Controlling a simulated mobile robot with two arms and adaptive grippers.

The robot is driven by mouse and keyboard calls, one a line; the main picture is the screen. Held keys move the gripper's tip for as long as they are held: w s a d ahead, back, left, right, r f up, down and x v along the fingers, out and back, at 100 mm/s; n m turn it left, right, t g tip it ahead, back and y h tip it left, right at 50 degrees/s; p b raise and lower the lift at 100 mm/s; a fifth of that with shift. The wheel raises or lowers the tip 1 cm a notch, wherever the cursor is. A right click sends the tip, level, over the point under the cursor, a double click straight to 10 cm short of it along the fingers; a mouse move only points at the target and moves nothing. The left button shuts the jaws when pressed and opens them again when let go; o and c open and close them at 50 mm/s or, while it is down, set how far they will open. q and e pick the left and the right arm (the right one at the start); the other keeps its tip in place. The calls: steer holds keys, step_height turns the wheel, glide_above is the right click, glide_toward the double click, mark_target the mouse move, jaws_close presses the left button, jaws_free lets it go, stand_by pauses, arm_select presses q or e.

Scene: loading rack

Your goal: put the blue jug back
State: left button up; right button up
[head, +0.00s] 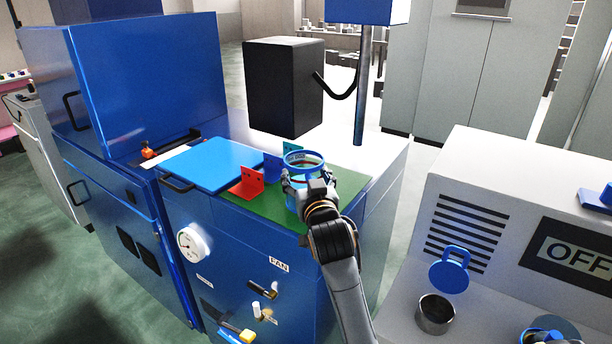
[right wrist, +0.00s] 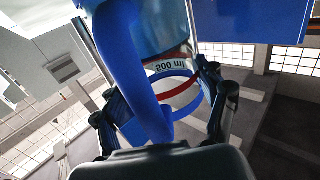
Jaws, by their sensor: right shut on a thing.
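The blue jug (head: 292,200) is upright over the front right part of the green mat (head: 345,185) on the blue cabinet's top. I cannot tell whether it touches the mat. My right gripper (head: 308,188) is at the near side of the jug and shut on it. In the right wrist view the jug (right wrist: 165,35) shows a "500 ml" mark and a red band, with its thick blue handle (right wrist: 135,60) towards the camera. The fingers of my right gripper (right wrist: 165,78) lie on both sides of the handle. The gripper hides part of the jug.
Red (head: 248,182) and blue (head: 272,167) brackets stand close left of the jug. A blue lid panel (head: 210,165) lies further left. A black box (head: 283,85) and a grey post (head: 362,90) are behind. A white machine with an OFF display (head: 575,255) stands right.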

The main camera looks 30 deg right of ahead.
steer(key=shift+f, duration=0.3)
steer(key=shift+s, duration=0.15)
steer(key=shift+f, duration=0.1)
steer(key=o, duration=1.8)
steer(key=shift+f, duration=0.15)
steer(key=shift+r, duration=0.25)
steer(key=b+v, duration=0.3)
steer(key=v, duration=0.8)
steer(key=shift+s+a+f, duration=0.1)
steer(key=shift+s+f, duration=0.05)
steer(key=shift+f, duration=0.05)
steer(key=shift+s+a+r, duration=0.1)
steer(key=shift+s, duration=0.25)
